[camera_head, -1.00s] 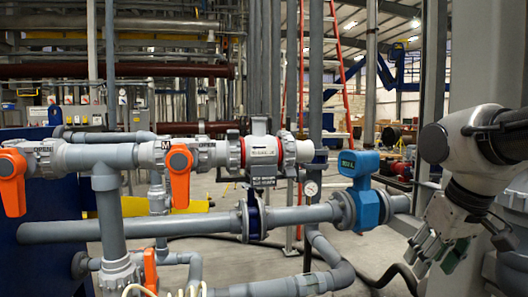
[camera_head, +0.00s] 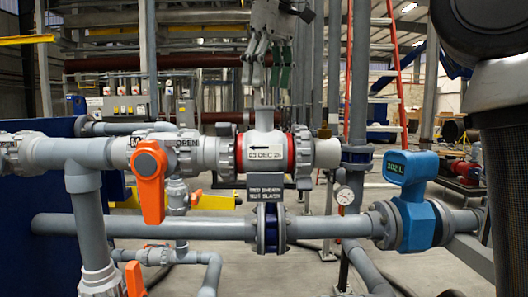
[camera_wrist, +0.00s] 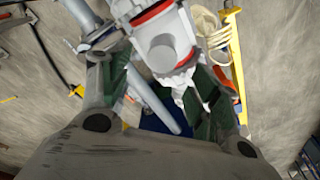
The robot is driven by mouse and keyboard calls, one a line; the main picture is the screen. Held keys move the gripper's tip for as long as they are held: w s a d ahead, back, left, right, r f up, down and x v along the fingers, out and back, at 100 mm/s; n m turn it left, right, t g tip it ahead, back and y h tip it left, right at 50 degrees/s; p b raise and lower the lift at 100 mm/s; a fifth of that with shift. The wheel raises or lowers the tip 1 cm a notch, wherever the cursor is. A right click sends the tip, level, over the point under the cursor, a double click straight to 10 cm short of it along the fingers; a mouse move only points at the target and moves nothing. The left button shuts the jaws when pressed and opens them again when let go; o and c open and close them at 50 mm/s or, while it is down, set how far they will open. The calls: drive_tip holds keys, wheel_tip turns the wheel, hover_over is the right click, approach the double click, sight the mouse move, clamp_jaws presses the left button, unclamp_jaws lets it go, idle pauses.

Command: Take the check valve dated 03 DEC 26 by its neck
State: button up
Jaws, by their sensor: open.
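The check valve (camera_head: 262,155) is a grey body with red rings in the upper pipe run. Its white label carries an arrow pointing left and the text 03 DEC 26. A short grey neck (camera_head: 264,117) stands upright on top of it. My gripper (camera_head: 266,80) is open and points down just above the neck, with nothing between its fingers. In the wrist view the neck's round grey top (camera_wrist: 162,46) lies near the gap between the open fingers (camera_wrist: 158,72), slightly ahead of the tips. I see no contact.
An orange-handled valve (camera_head: 150,180) marked OPEN sits left of the check valve. A blue flow meter (camera_head: 408,205) is at the lower right on the lower pipe (camera_head: 165,227). Space directly above the neck is otherwise clear.

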sight(265, 108)
drive_tip(key=f, duration=0.6)
drive_tip(key=shift+w+a+f, duration=0.2)
drive_tip(key=shift+a+f, duration=0.1)
drive_tip(key=shift+f, duration=0.1)
drive_tip(key=c, duration=1.2)
drive_tip(key=shift+r, duration=0.1)
